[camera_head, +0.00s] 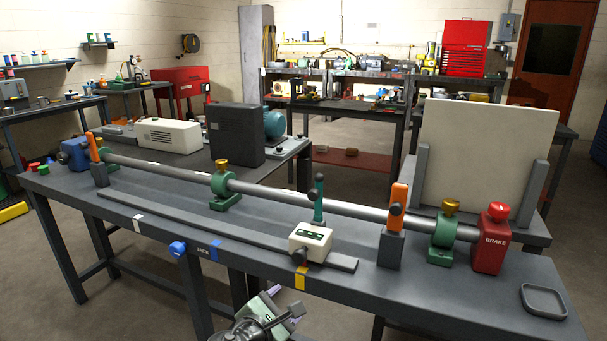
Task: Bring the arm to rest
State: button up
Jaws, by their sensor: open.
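My gripper (285,301) shows at the bottom of the view, low in front of the long workbench (480,297). Its two pale-tipped fingers stand apart and nothing shows between them. My arm behind it is mostly cut off by the lower picture edge. The gripper appears apart from the bench and the things on it, though its exact distance from the front edge is hard to tell.
A long grey shaft (270,196) runs across the bench through green bearing stands (226,192). A white carriage (311,243) sits on the flat rail. A red brake block (491,240) and a shallow tray (543,301) are at right. A blue jack knob (178,248) juts from the front edge.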

jog(key=s+d+r+m+g+y+p, duration=0.1)
jog(key=d+r+m+g+y+p, duration=0.2)
jog(key=d+m+p, duration=0.8)
jog(key=s+d+r+m+g+y+p, duration=0.1)
jog(key=d+r+m+g+y+p, duration=0.3)
jog(key=d+r+m+g+p, duration=0.4)
jog(key=d+m+g+p, duration=0.2)
jog(key=d+m+p, duration=0.1)
jog(key=m+p, duration=0.2)
jog(key=shift+s+r+g, duration=0.2)
jog(key=shift+s+g, duration=0.1)
jog(key=shift+s, duration=0.1)
dwell(0.5)
